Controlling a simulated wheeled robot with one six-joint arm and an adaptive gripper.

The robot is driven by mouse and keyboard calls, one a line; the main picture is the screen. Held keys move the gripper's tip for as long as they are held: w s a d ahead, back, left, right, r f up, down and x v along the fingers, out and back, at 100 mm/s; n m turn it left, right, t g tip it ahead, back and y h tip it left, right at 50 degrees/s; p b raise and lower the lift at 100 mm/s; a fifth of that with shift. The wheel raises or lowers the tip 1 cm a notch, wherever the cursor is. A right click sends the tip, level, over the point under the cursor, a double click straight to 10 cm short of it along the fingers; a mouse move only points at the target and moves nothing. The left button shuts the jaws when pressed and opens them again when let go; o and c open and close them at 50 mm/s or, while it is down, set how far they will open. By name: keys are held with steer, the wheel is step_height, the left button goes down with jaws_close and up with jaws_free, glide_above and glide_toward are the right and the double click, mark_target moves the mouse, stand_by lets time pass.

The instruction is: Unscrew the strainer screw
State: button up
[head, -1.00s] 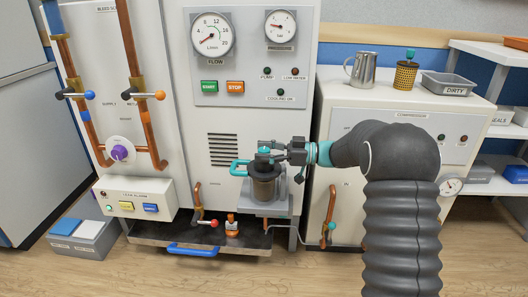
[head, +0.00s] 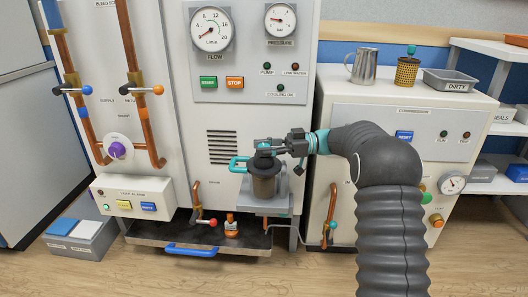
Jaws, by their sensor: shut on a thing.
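The strainer (head: 264,184) is a dark cylindrical housing on a grey bracket at the front of the white cabinet. A teal handle (head: 237,163) sticks out to its left. My gripper (head: 270,146) comes in from the right at the top of the strainer, shut on the screw. The fingers partly hide the screw, and its threads are not visible.
A drip tray (head: 150,240) with a blue handle lies below. The compressor cabinet (head: 380,150) is close behind my arm, with a jug (head: 364,66) and a dirty bin (head: 449,84) on top.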

mark_target(263, 145)
stand_by(0.3)
steer(key=o, duration=1.2)
steer(key=shift+r, duration=0.1)
step_height(263, 145, up, 10)
steer(key=shift+f, duration=0.1)
steer(key=shift+a, duration=0.1)
